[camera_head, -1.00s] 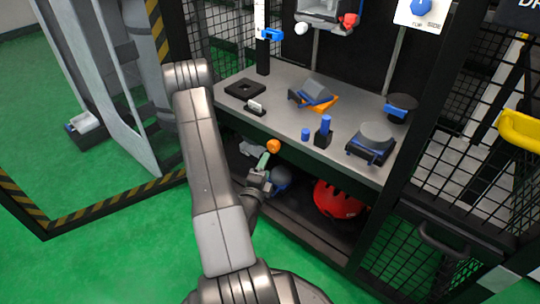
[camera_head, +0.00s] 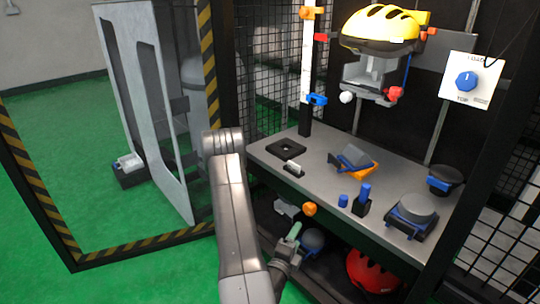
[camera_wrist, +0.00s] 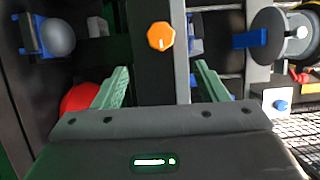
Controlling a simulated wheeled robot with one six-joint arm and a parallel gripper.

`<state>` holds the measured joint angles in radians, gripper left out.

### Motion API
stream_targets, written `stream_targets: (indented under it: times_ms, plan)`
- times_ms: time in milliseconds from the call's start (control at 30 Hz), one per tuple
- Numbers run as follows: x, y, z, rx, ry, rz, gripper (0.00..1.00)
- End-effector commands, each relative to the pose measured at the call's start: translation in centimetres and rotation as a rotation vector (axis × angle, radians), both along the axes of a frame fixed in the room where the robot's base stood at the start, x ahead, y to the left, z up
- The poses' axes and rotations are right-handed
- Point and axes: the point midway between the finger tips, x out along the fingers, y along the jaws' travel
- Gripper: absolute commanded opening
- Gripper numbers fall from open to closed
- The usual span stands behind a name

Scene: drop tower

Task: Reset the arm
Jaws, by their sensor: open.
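My gripper (camera_head: 290,238) is in front of the lower shelf of the bench, just below the bench top's front edge. In the wrist view its two green fingers (camera_wrist: 158,88) stand wide apart with nothing between them. An orange knob (camera_wrist: 161,36) shows beyond the gap between the fingers. The same orange knob (camera_head: 309,209) sits on the bench's front edge in the head view, close above my gripper. My arm partly hides the left part of the lower shelf.
The grey bench top (camera_head: 320,182) carries several fixtures and a blue-handled block (camera_head: 362,199). A yellow helmet (camera_head: 385,28) sits on the carriage above. A red helmet (camera_head: 372,272) lies on the lower shelf. Green floor (camera_head: 60,140) is clear.

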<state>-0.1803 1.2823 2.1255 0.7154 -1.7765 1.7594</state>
Motion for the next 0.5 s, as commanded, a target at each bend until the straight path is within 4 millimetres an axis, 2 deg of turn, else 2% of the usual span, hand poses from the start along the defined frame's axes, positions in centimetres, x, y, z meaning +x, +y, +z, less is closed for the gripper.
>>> stream_targets:
  times_ms: [500]
  plan:
    - [8.3,-4.8,0.1,-0.001,-0.006,-0.002,0.67]
